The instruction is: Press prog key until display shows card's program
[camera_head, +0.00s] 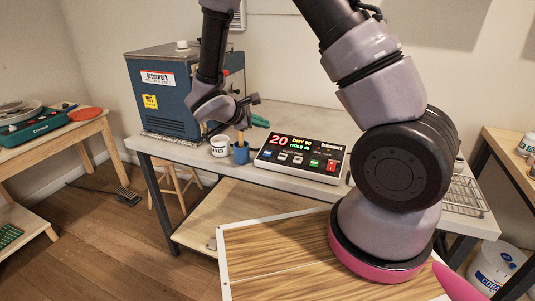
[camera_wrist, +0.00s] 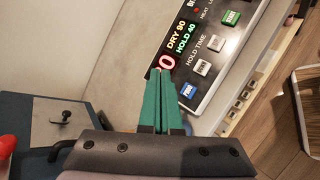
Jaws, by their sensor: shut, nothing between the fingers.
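The controller (camera_head: 345,150) lies on the grey bench, its sloped dark panel facing up. Its display (camera_head: 290,143) reads a red 20, with DRY 90 and HOLD 40 beside it. The blue prog key (camera_wrist: 187,91) is at the panel's near corner in the wrist view; in the head view it is the leftmost key (camera_head: 267,154). My gripper (camera_wrist: 160,72) is shut and empty. Its green fingertips appear over the display edge beside the prog key and hide part of the red number; contact cannot be told. I cannot identify the card in either view.
A blue kiln (camera_head: 160,95) stands at the back left of the bench. A white tub (camera_head: 219,146) and a blue cup (camera_head: 241,153) stand left of the controller. White keys (camera_wrist: 203,67) and a green START key (camera_wrist: 232,17) neighbour the prog key. A wire rack (camera_head: 465,196) is at right.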

